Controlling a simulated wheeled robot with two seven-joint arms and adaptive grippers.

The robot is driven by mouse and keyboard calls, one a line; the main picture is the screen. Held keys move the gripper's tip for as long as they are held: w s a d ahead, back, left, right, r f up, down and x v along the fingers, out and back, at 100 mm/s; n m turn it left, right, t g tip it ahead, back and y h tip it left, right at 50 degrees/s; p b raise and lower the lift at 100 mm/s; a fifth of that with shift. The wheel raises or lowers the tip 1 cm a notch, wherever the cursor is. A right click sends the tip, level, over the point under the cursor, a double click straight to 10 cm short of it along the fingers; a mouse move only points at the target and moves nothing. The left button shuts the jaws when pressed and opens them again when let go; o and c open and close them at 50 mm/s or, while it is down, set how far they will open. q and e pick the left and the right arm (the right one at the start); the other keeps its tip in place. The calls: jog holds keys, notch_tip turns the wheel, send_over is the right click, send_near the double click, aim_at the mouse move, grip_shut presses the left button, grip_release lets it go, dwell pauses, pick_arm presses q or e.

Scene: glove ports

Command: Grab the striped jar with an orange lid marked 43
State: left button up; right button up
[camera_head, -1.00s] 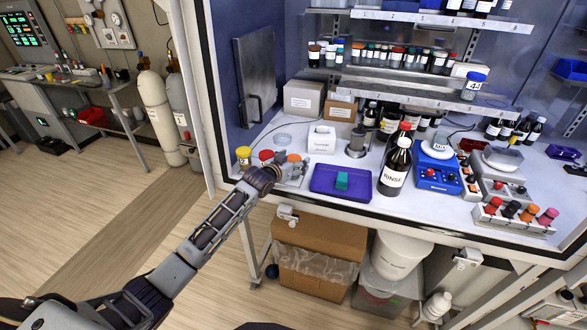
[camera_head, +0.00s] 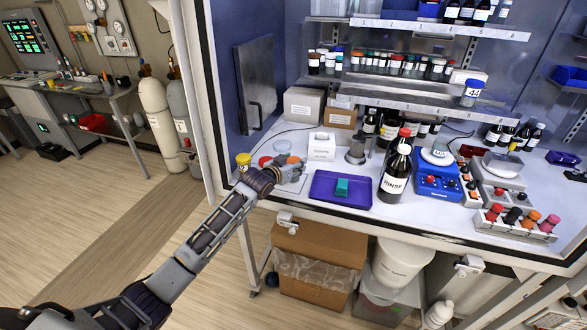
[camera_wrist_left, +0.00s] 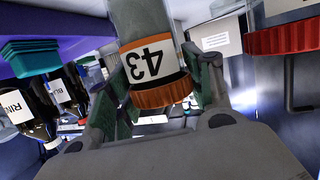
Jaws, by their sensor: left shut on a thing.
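The jar marked 43 (camera_wrist_left: 150,62) has a ribbed orange lid and a white label with orange edging, and it appears upside down in the left wrist view. Its orange lid (camera_head: 293,159) shows small in the head view at the hood's front left. My left gripper (camera_head: 290,173) is shut on this jar, with a finger on each side of it in the wrist view (camera_wrist_left: 160,92). The jar's body is mostly hidden by the gripper in the head view. I cannot tell whether it touches the worktop. My right gripper is not in view.
A yellow-lidded jar (camera_head: 243,159) and a red-lidded jar (camera_head: 265,161) stand close left of the gripper. A purple tray (camera_head: 322,194) with a teal block lies to its right, then the RINSE bottle (camera_head: 394,178). A white box (camera_head: 321,147) stands behind.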

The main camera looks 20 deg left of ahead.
pick_arm(q)
jog(key=shift+r+b, duration=0.4)
jog(key=shift+r, duration=3.6)
